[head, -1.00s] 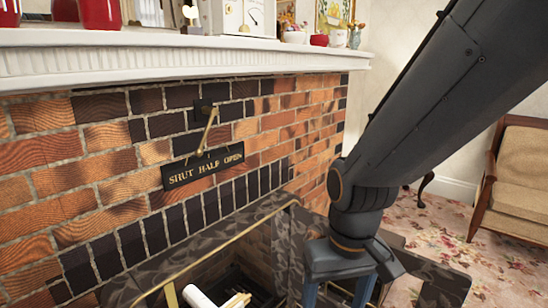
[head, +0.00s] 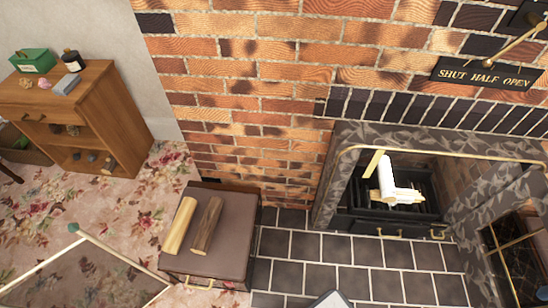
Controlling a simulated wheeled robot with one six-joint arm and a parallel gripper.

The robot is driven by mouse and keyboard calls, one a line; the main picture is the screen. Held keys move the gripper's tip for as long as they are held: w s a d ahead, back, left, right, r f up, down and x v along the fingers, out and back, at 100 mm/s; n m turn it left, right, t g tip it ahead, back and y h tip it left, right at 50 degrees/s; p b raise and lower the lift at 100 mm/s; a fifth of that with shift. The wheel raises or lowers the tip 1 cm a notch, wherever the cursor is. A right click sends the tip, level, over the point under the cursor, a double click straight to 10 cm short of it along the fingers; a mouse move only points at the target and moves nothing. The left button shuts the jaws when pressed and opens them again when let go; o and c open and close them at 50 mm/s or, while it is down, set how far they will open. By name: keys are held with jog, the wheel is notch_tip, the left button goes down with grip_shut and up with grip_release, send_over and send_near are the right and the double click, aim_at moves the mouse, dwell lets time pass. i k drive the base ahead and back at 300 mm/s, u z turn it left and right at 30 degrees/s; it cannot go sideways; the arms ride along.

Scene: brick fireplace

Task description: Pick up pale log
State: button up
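A pale yellow-tan log (head: 180,226) lies on top of a dark brown box (head: 228,255) left of the fireplace, in the head view. A darker brown log (head: 206,226) lies beside it on the right, roughly parallel. Both lie lengthwise, with their near ends toward the box's front edge. My gripper is not in view in the current head view, so its state does not show.
The fireplace grate (head: 437,206) holds white rolls (head: 386,180) and pale sticks. A brass-edged patterned surround (head: 335,175) frames it. A wooden cabinet (head: 112,120) stands at the left. A pale pole (head: 115,254) crosses the lower left.

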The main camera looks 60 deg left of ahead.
aim_at(172, 245)
jog(key=u, duration=3.25)
jog(key=k, duration=0.65)
jog(key=z, duration=0.5)
jog(key=i, duration=1.2)
jog(key=u, duration=0.8)
